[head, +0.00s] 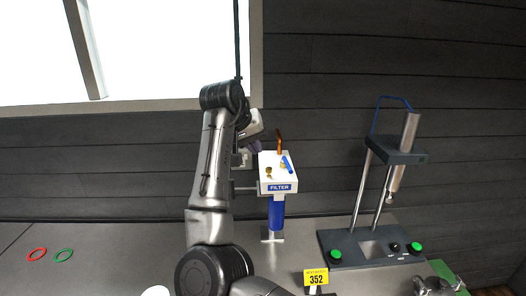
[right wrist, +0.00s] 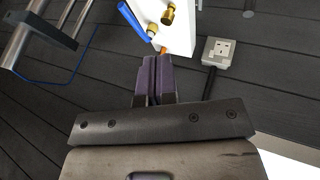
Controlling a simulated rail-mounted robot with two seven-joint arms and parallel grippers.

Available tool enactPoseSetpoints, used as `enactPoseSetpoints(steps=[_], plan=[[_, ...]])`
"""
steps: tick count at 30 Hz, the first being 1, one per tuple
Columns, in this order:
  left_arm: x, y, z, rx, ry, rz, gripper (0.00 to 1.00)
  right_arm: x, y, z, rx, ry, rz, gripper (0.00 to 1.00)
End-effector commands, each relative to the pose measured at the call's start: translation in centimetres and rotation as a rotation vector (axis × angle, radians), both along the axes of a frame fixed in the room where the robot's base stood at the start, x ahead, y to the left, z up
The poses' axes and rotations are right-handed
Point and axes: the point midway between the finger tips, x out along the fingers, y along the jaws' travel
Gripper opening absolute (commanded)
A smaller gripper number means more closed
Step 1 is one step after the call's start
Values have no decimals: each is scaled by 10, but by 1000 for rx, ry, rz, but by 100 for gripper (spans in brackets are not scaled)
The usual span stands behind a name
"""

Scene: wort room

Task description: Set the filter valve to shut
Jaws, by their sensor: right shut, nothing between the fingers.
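The filter valve is a white box (head: 271,171) with a "FILTER" label (head: 279,188), on a blue post (head: 276,211). A blue lever handle (head: 287,164) and brass fittings (head: 268,171) are on its top, and an orange-brown tube (head: 279,143) rises at its back. My right gripper (head: 257,147) is just left of and behind the box, partly hidden by my arm. In the right wrist view its dark fingers (right wrist: 155,62) are shut and empty, with the tips near the white box (right wrist: 180,42) and short of the blue handle (right wrist: 132,22). My left gripper is not in view.
A grey stand with a metal cylinder (head: 404,150) and green buttons (head: 334,254) is on the right of the bench. A yellow "352" tag (head: 316,279) is in front. Red (head: 37,254) and green (head: 63,255) rings lie at left. A wall socket (right wrist: 222,50) is behind.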

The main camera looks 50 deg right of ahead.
Motion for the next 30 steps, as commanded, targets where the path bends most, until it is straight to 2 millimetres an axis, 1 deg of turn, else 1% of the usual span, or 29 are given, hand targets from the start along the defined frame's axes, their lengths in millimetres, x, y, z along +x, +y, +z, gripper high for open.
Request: enactPoseSetpoints(steps=[1,9,14,16,21,30], plan=[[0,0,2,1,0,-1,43,-1,-5,-8,0,4,-2,0],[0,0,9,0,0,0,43,-5,-33,-50,1,1,-2,0],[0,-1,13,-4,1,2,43,-7,-48,-72,-1,1,-3,0],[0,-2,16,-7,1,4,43,-15,-55,-71,-1,-3,-5,0],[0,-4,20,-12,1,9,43,-27,-66,-75,-1,-2,-4,0],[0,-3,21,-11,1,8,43,-35,-73,-78,-1,0,-2,0]])
